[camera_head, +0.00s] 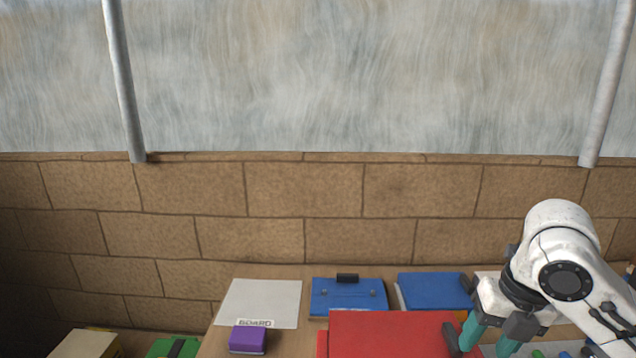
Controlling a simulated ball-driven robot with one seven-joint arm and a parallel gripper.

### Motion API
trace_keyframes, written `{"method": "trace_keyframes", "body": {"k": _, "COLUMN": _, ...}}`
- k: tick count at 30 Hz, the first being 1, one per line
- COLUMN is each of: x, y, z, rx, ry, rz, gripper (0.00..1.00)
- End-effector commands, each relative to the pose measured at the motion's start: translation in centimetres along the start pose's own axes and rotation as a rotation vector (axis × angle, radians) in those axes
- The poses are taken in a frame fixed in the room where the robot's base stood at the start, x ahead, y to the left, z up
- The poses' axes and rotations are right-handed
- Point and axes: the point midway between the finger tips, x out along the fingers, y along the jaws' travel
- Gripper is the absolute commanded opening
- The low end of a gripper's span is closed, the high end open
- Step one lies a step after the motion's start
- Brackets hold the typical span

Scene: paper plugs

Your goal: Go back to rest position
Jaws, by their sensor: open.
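My white arm comes in from the right edge. My gripper (487,343) points down at the lower right, over the table. Its teal fingers are apart, and I see nothing held between them. The left finger overlaps the right part of a large red box or folder (385,335) in the picture. I cannot tell whether they touch.
The wooden table (215,340) holds a white board (262,300), a purple block (247,340), a blue case (347,297) with a black clip, and a blue book (433,290). A green case (173,347) is at lower left. A brick wall (300,190) stands behind.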

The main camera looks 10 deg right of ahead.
Motion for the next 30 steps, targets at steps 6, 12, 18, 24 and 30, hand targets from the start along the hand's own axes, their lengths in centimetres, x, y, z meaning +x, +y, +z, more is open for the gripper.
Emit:
{"method": "trace_keyframes", "body": {"k": 6, "x": 0.8, "y": 4.9, "z": 0.2, "rx": 0.179, "ry": -0.04, "rz": 0.144, "gripper": 0.53}}
{"method": "trace_keyframes", "body": {"k": 12, "x": 2.4, "y": 10.2, "z": -0.5, "rx": 0.509, "ry": -0.022, "rz": 0.335, "gripper": 0.53}}
{"method": "trace_keyframes", "body": {"k": 18, "x": 6.0, "y": 13.2, "z": -2.9, "rx": 0.968, "ry": 0.084, "rz": 0.468, "gripper": 0.53}}
{"method": "trace_keyframes", "body": {"k": 24, "x": 11.7, "y": 12.9, "z": -7.2, "rx": 1.46, "ry": 0.21, "rz": 0.46, "gripper": 0.53}}
{"method": "trace_keyframes", "body": {"k": 30, "x": 18.1, "y": 9.2, "z": -13.8, "rx": 1.951, "ry": 0.252, "rz": 0.315, "gripper": 0.53}}
